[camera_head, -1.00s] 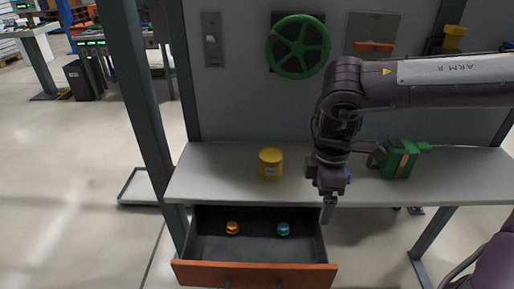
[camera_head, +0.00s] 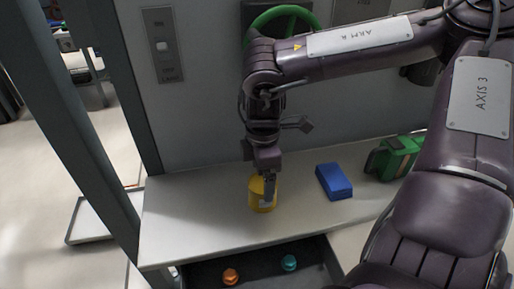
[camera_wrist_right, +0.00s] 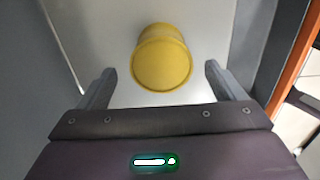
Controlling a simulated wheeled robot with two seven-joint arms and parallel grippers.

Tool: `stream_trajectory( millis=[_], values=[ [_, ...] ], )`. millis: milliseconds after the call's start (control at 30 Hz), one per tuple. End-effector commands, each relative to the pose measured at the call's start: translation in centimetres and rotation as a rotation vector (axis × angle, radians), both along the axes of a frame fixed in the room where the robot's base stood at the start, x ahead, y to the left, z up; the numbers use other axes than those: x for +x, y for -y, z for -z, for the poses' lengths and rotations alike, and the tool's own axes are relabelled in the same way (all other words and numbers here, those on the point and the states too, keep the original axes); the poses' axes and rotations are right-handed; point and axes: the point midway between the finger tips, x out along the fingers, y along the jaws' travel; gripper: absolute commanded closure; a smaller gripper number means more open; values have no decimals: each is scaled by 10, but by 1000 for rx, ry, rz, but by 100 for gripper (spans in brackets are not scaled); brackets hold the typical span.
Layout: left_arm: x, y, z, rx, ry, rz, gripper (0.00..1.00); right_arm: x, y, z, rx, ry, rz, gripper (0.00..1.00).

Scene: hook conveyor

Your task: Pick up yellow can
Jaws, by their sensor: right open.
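The yellow can (camera_head: 257,200) stands upright on the light grey tabletop, near its front left part. My right gripper (camera_head: 268,192) is over and in front of the can in the head view and hides part of it. In the right wrist view the can (camera_wrist_right: 162,62) lies ahead of the gripper (camera_wrist_right: 160,85), centred between the two open fingers. The fingers do not touch the can there. My left gripper is not in view.
A blue box (camera_head: 334,181) lies on the table (camera_head: 190,220) right of the can, with a green object (camera_head: 394,158) farther right. Below the front edge an open drawer (camera_head: 205,273) holds an orange knob (camera_head: 230,276) and a teal knob (camera_head: 289,262). A green wheel (camera_head: 300,15) is on the wall behind.

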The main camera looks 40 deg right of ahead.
Motion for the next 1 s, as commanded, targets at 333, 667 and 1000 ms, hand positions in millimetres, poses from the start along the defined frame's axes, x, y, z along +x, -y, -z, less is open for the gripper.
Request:
stream_trajectory(
  millis=[333, 667, 1000],
  values=[
    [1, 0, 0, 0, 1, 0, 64, -2, 0, 48, 1, -5, 2, 11],
    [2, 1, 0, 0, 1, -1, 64, 0, 0, 66, 1, 0, 1, 11],
    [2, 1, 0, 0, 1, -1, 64, 0, 0, 65, 0, 0, 1, 45]
  ],
)
